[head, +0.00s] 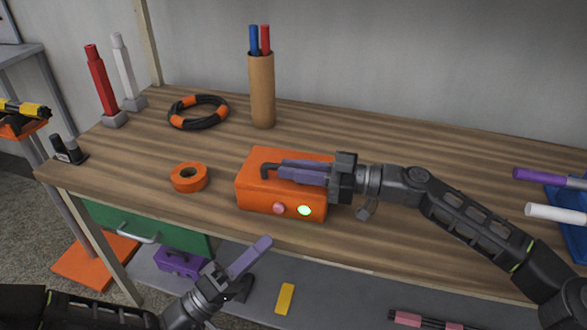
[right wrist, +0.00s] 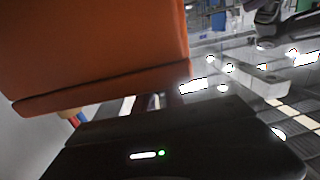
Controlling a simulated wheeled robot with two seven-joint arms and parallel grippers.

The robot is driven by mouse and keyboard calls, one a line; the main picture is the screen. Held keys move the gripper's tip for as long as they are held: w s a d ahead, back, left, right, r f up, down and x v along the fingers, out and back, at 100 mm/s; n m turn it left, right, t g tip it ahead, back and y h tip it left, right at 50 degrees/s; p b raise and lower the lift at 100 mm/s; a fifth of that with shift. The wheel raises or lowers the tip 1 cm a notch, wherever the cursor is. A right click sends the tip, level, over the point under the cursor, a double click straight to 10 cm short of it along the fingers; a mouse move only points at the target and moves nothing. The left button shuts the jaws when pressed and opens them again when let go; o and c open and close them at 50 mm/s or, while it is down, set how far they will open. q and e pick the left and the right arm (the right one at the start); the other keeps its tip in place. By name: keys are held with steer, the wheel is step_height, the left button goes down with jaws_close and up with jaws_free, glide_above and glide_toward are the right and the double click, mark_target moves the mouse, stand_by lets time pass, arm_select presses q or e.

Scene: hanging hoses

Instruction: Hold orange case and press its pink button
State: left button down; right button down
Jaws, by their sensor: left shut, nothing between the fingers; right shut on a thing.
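The orange case (head: 255,193) sits on the wooden workbench, with a round pink button (head: 278,208) and a lit green light (head: 305,211) on its front face. A dark handle (head: 267,169) shows on its top. My right gripper (head: 300,170) reaches in from the right, its purple fingers shut over the case's top at the handle; the exact grip is partly hidden. The right wrist view shows the orange case (right wrist: 100,50) close up. My left gripper (head: 258,249) is shut and empty, in front of the bench edge, below and apart from the button.
On the wooden bench (head: 420,165), orange tape (head: 188,177) lies left of the case. A black-orange hose ring (head: 198,112) and a brown holder (head: 261,90) stand behind. Red (head: 101,85) and white (head: 127,72) posts are at back left. A green drawer (head: 145,230) sits below the bench.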

steer(key=shift+f, duration=0.35)
steer(key=c, duration=1.6)
jaws_free()
steer(key=shift+o, duration=1.4)
steer(key=shift+r, duration=0.2)
steer(key=shift+d, duration=0.1)
steer(key=v, duration=1.1)
steer(key=shift+d, duration=0.35)
